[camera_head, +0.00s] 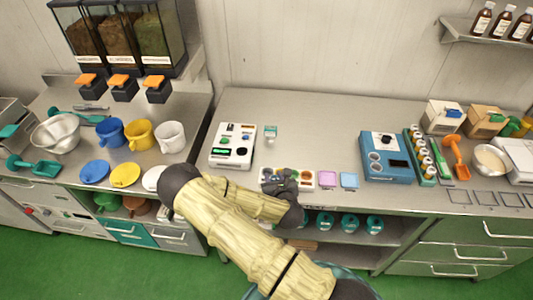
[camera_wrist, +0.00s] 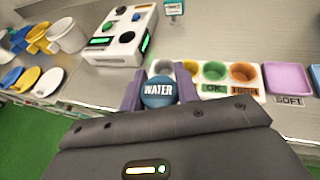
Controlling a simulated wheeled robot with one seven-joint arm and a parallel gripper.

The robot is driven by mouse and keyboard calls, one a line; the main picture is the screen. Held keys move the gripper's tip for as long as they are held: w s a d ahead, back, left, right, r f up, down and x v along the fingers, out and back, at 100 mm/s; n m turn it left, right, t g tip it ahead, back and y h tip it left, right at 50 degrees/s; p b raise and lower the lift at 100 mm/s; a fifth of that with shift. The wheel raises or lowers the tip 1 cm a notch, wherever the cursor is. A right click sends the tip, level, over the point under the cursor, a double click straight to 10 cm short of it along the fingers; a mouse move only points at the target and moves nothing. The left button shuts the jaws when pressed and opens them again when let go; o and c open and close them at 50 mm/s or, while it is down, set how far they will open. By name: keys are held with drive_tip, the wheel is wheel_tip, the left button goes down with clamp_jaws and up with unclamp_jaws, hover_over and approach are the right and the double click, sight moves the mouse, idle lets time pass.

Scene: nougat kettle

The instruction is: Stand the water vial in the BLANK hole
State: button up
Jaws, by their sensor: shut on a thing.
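My gripper (camera_wrist: 159,92) is shut on the water vial, whose round blue cap marked WATER (camera_wrist: 158,90) sits between its two purple fingers. The vial's body below the cap is hidden. A white block (camera_wrist: 253,90) with a row of coloured holes lies just beyond and to the right of the cap. A grey hole (camera_wrist: 163,67), a green one marked OK (camera_wrist: 214,71) and an orange one marked HIGH (camera_wrist: 243,72) show; no BLANK label is readable. In the head view my gripper (camera_head: 282,182) covers much of the block (camera_head: 308,180).
A white device with buttons and a green display (camera_head: 234,142) stands behind left. A small teal-labelled stand (camera_head: 270,132) is beside it. Pink (camera_head: 325,179) and blue (camera_head: 348,180) trays lie right of the block. A blue machine (camera_head: 387,158) stands farther right.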

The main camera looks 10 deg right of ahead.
drive_tip(key=shift+w+f+b, duration=0.2)
drive_tip(key=shift+w+b, duration=0.1)
drive_tip(key=shift+b, duration=0.1)
drive_tip(key=w+h+b, duration=0.1)
drive_tip(key=w+b, duration=0.1)
drive_tip(key=w+f+m+b, duration=0.1)
drive_tip(key=w+b, duration=0.1)
drive_tip(key=w+m+h+b, duration=0.1)
drive_tip(key=b, duration=0.1)
drive_tip(key=shift+w+d+f+h, duration=0.25)
drive_tip(key=shift+w+d+h, duration=0.05)
drive_tip(key=shift+w+d, duration=0.1)
drive_tip(key=shift+w+a+r+m+g+h+b, duration=0.1)
drive_tip(key=shift+w+r+m+g+h+b, duration=0.45)
drive_tip(key=shift+b, duration=0.95)
drive_tip(key=shift+w+d+r+m+g+h+b, duration=0.1)
drive_tip(key=shift+w+r+m+h+b, duration=0.15)
drive_tip(key=shift+w+m+h+b, duration=0.95)
drive_tip(key=shift+w+a+r+m+g+h+b, duration=0.1)
drive_tip(key=shift+w+r+m+g+h+b, duration=0.3)
drive_tip(key=shift+b, duration=1.35)
drive_tip(key=shift+w, duration=0.15)
drive_tip(key=shift+f, duration=0.15)
